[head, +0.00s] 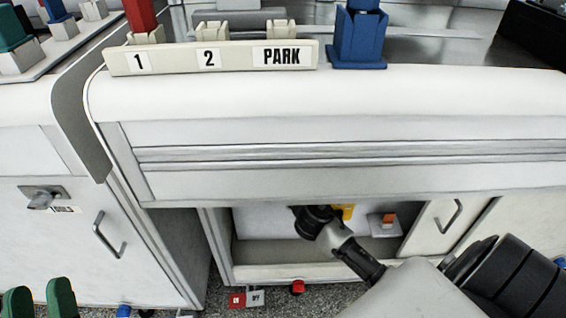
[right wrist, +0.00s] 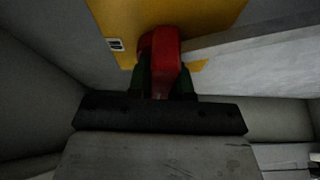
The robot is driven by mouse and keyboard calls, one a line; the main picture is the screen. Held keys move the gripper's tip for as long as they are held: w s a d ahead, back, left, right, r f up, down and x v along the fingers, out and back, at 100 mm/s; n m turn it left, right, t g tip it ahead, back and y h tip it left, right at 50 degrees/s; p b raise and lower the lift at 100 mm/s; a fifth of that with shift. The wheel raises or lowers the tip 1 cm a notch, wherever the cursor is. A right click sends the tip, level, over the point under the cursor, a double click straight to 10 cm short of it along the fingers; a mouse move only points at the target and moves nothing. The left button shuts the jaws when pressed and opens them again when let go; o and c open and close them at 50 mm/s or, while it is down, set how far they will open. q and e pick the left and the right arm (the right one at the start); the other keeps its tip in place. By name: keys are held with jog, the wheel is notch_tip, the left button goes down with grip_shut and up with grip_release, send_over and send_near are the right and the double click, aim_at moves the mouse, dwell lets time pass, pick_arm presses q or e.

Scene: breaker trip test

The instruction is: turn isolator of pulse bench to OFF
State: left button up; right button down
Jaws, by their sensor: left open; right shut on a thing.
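The isolator shows in the right wrist view as a red handle (right wrist: 165,58) on a yellow plate (right wrist: 209,14). A small label (right wrist: 115,44) sits on the plate; I cannot read it. My right gripper (right wrist: 165,82) is shut on the red handle, with a green finger on each side. In the head view my right arm reaches into the open recess under the bench, and its hand hides the handle. Only part of the yellow plate (head: 347,211) shows there. My left gripper (head: 36,298) is open and empty at the lower left, its two green fingers apart.
An orange switch on a white plate (head: 377,230) is right of the yellow plate. A cabinet door (head: 428,232) with a handle stands right of the recess. The bench's front edge (head: 330,95) overhangs it. A rack (head: 225,57) labelled 1, 2, PARK and a blue block (head: 360,38) sit on top.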

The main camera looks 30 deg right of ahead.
jog(key=shift+r+n+p, duration=0.15)
jog(key=shift+n+p, duration=0.15)
jog(key=shift+p, duration=0.15)
pick_arm(q)
jog(key=shift+w+a+f+g+y, duration=0.1)
jog(key=shift+w+f+g+y, duration=0.2)
jog(key=shift+f+g, duration=0.45)
jog(key=shift+w+a+f+g+y, duration=0.1)
jog(key=shift+w+f+g+y, duration=0.15)
jog(key=shift+f+g, duration=0.45)
jog(key=shift+w+f+g+y, duration=0.25)
jog(key=shift+w+f+g, duration=0.05)
jog(key=shift+f+g, duration=0.45)
pick_arm(e)
jog(key=c, duration=1)
grip_release()
jog(key=shift+w, duration=0.1)
pick_arm(q)
jog(key=shift+a+f+g+p, duration=0.1)
jog(key=shift+f+g+p, duration=0.25)
jog(key=shift+f+g, duration=0.2)
pick_arm(e)
jog(key=s, duration=0.3)
jog(key=s+a, duration=0.1)
jog(key=s, duration=0.6)
jog(key=shift+s+a, duration=0.4)
